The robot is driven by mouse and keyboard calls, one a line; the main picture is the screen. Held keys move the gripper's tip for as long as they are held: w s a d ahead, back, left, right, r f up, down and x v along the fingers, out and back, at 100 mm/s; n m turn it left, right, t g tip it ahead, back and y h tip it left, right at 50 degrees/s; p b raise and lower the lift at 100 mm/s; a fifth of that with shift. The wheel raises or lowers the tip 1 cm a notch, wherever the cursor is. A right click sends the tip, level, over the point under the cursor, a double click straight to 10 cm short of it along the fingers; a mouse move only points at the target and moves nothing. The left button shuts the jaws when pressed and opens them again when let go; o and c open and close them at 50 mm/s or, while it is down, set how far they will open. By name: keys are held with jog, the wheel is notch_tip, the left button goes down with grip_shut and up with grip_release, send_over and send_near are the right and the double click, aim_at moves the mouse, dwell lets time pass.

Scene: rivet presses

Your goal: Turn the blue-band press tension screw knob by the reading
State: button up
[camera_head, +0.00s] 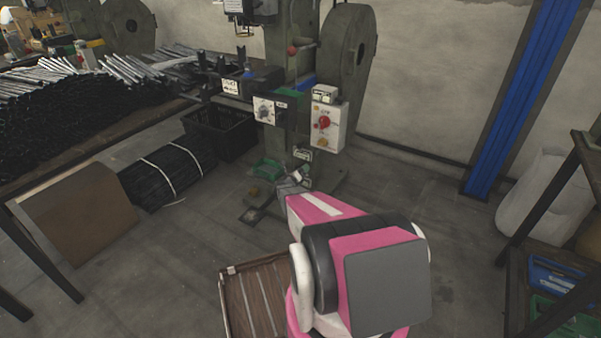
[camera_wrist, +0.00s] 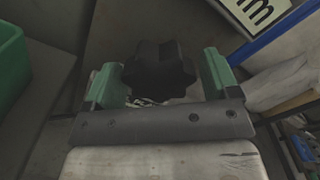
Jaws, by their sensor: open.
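The press (camera_head: 292,60) stands against the back wall in the head view, with a small blue patch on its front. In the wrist view a black lobed knob (camera_wrist: 160,70) lies between the two green-padded fingers of my gripper (camera_wrist: 162,80). The gripper is open, and a gap shows on each side of the knob. In the head view my gripper (camera_head: 291,181) is low in front of the press, and my pink arm hides part of the area. The knob cannot be made out there. A white plate with black letters (camera_wrist: 254,14) is cut off at the wrist view's top; its full reading is not visible.
A control box with a red knob (camera_head: 324,122) and a dial panel (camera_head: 265,109) are on the press. A green bin (camera_head: 268,169) sits low beside my gripper. A black crate (camera_head: 218,132) and bundled rods (camera_head: 168,176) lie left.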

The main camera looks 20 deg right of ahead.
jog(key=c, duration=0.9)
jog(key=shift+m, duration=0.4)
